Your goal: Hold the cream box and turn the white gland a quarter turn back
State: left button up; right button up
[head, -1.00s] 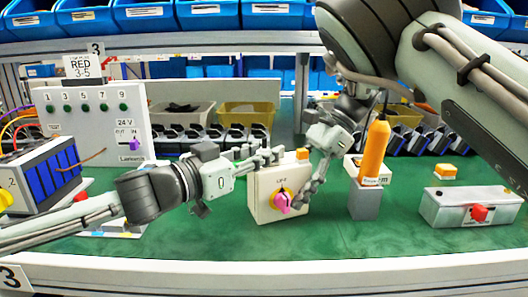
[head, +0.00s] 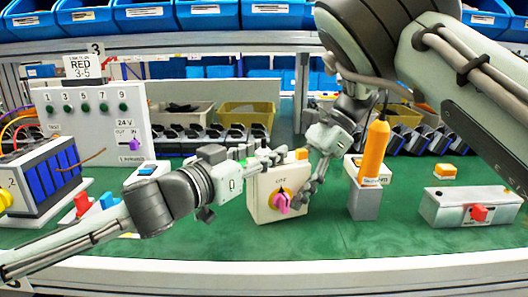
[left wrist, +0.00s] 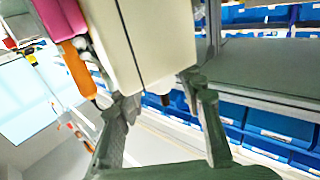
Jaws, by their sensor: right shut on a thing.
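The cream box (head: 264,199) stands on the green bench, with a pink knob (head: 281,202) on its front. In the left wrist view the box (left wrist: 160,35) fills the top middle. A small pale and dark piece, probably the white gland (left wrist: 153,99), shows below the box between my left fingers. My left gripper (head: 265,158) is at the box's upper left edge; its fingers (left wrist: 165,102) stand apart, with room beside that piece. The gland is hidden in the head view. My right gripper (head: 312,185) is shut on the box at its right side.
An orange-handled tool (head: 374,147) stands upright in a grey holder right of the box. A grey box with a red knob (head: 479,213) is farther right. A white panel (head: 95,120) and a blue-fronted unit (head: 45,178) stand left. The front bench strip is clear.

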pick_arm(q)
jog(key=shift+o, duration=0.3)
jog(key=shift+a, duration=0.1)
jog(key=shift+s+a, duration=0.2)
jog(key=v, duration=1.1)
jog(key=shift+s, duration=0.25)
pick_arm(e)
jog(key=o, duration=1.2)
jog(key=shift+o, duration=0.2)
